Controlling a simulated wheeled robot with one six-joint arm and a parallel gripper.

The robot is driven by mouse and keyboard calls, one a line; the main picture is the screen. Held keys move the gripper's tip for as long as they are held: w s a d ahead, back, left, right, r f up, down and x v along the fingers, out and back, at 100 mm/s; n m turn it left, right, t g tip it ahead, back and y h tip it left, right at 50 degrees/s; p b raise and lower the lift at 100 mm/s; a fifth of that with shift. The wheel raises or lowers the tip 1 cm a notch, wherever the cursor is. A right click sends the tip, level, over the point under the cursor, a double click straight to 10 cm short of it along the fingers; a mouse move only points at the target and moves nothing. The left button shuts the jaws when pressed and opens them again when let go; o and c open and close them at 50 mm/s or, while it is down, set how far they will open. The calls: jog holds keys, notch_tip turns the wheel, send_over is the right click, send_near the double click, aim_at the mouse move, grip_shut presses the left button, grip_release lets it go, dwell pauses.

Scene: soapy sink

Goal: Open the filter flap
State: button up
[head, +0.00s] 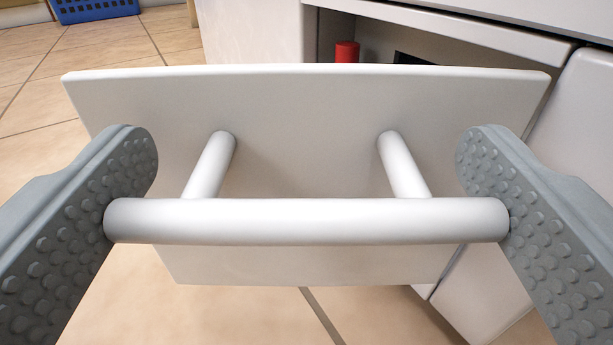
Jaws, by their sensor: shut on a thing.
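The filter flap (300,110) is a flat white panel in the middle of the head view, swung out from the white appliance behind it. A white bar handle (305,221) stands off its face on two posts. My gripper (306,205) has one grey studded finger at each end of the bar, pressed against its ends. The gripper is shut on the handle lengthwise. The flap's hinge is not clearly visible.
Behind the flap the appliance (255,30) has an open recess with a red cap (347,51) in it. A blue basket (95,8) stands on the tiled floor (110,45) at the far left. The floor at left is clear.

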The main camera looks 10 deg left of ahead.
jog(key=n+y, duration=0.1)
jog(key=s+d+n+g+y, duration=0.1)
jog(key=y, duration=0.1)
jog(key=s+d+n+y, duration=0.1)
jog(key=y, duration=0.1)
jog(key=shift+g, duration=0.3)
jog(key=shift+s+d+n+g+y, duration=0.3)
jog(key=shift+d+n+g+y, duration=0.35)
jog(key=shift+n+y, duration=0.35)
jog(key=shift+s+d+n+g+y, duration=0.3)
jog(key=shift+d+n+g+y, duration=0.15)
jog(key=shift+n+g+y, duration=0.5)
jog(key=shift+y, duration=0.25)
jog(key=o, duration=1.1)
jog(key=shift+d, duration=0.1)
jog(key=v, duration=1.7)
jog(key=shift+s+d+f, duration=0.1)
jog(key=shift+f, duration=0.05)
